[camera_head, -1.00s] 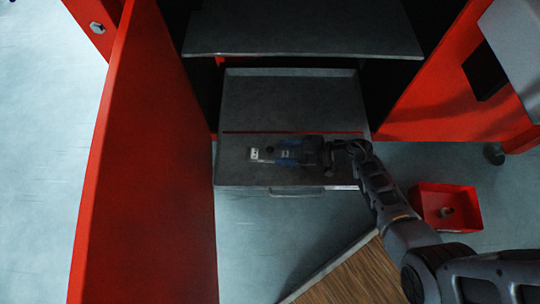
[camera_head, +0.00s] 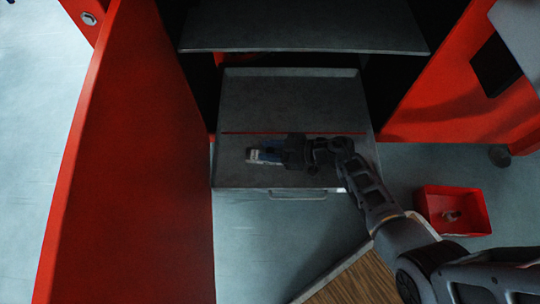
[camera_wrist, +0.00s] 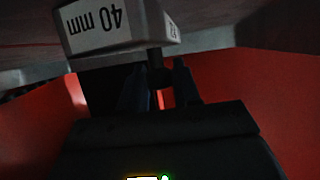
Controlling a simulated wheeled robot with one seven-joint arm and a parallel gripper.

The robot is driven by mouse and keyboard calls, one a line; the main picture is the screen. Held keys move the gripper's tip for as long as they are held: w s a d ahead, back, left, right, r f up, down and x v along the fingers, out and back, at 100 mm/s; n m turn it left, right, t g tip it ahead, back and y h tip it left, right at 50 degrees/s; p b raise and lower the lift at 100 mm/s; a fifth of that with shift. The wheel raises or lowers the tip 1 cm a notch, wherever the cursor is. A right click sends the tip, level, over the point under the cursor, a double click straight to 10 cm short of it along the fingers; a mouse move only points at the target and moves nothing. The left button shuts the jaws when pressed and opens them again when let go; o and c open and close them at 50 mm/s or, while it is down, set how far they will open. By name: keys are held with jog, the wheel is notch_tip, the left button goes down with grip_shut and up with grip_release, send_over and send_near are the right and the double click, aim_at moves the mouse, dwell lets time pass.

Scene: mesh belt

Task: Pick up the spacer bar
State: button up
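The spacer bar (camera_wrist: 118,30) is a grey block with white labels, and "40 mm" reads on its large face in the wrist view. A dark stem with a round knob (camera_wrist: 158,72) hangs from it in that picture. In the head view the bar (camera_head: 254,156) lies on the grey tray (camera_head: 330,172), partly hidden by my gripper. My gripper (camera_wrist: 160,72) has its two fingertips on either side of the knob, right up against the bar. Whether the fingers press on the knob or only stand around it is not clear. The gripper (camera_head: 270,151) reaches in from the right in the head view.
A tall red panel (camera_head: 130,170) stands close on the left. A grey shelf (camera_head: 300,28) overhangs behind the tray. A red bin (camera_head: 452,228) with a small part in it stands on the floor at right. A wood-topped surface (camera_head: 355,282) lies at the bottom.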

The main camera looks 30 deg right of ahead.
grip_shut()
jog(key=shift+r, duration=0.15)
